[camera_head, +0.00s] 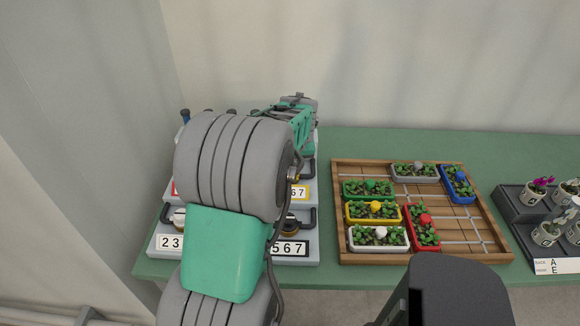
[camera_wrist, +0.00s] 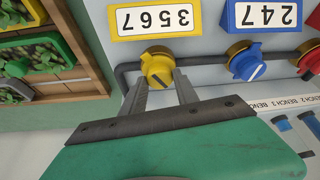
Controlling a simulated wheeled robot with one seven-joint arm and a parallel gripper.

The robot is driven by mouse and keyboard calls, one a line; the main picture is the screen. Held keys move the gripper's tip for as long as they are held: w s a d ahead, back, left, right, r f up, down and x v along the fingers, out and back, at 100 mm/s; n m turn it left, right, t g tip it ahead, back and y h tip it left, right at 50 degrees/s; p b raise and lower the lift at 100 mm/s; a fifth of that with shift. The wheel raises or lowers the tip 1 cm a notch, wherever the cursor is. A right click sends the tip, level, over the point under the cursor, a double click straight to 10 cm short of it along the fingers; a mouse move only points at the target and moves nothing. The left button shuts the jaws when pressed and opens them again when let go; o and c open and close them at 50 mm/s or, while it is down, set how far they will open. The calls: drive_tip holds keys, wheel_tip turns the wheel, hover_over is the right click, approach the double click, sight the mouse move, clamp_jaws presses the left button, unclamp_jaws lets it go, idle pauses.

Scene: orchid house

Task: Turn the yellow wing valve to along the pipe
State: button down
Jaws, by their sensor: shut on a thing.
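The yellow wing valve (camera_wrist: 157,66) sits on a dark grey pipe (camera_wrist: 211,62) below an upside-down yellow-framed label reading 3567 (camera_wrist: 155,21) in the wrist view. The pipe runs roughly across that picture and bends at the left. My gripper (camera_wrist: 161,84) is shut on the valve's wing, one finger at each side. The fingers partly hide the wing, and I cannot tell its exact angle to the pipe. In the head view my arm covers most of the valve panel (camera_head: 160,249) and hides the grip.
A blue valve (camera_wrist: 246,62) with a blue label (camera_wrist: 262,15) is right of the yellow one, and a red valve (camera_wrist: 311,60) lies beyond. In the head view a wooden tray (camera_head: 345,214) with coloured planters stands right of the panel. Potted orchids (camera_head: 546,232) are at the far right.

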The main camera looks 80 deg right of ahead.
drive_tip(key=n, duration=0.2)
drive_tip(key=n+t+y, duration=0.1)
drive_tip(key=n, duration=0.2)
drive_tip(key=shift+s+d+t, duration=0.15)
drive_tip(key=shift+s+t, duration=0.05)
drive_tip(key=shift+t, duration=0.1)
drive_tip(key=n+y, duration=0.1)
drive_tip(key=n, duration=0.2)
drive_tip(key=n+t+y+p, duration=0.1)
drive_tip(key=n, duration=0.2)
drive_tip(key=shift+d, duration=0.2)
drive_tip(key=shift+n+y, duration=0.3)
drive_tip(key=c, duration=0.9)
unclamp_jaws()
drive_tip(key=shift+c, duration=0.2)
drive_tip(key=shift+s+r, duration=0.1)
drive_tip(key=p+v, duration=0.1)
drive_tip(key=v, duration=0.6)
drive_tip(key=shift+r, duration=0.3)
drive_tip(key=shift+s, duration=0.15)
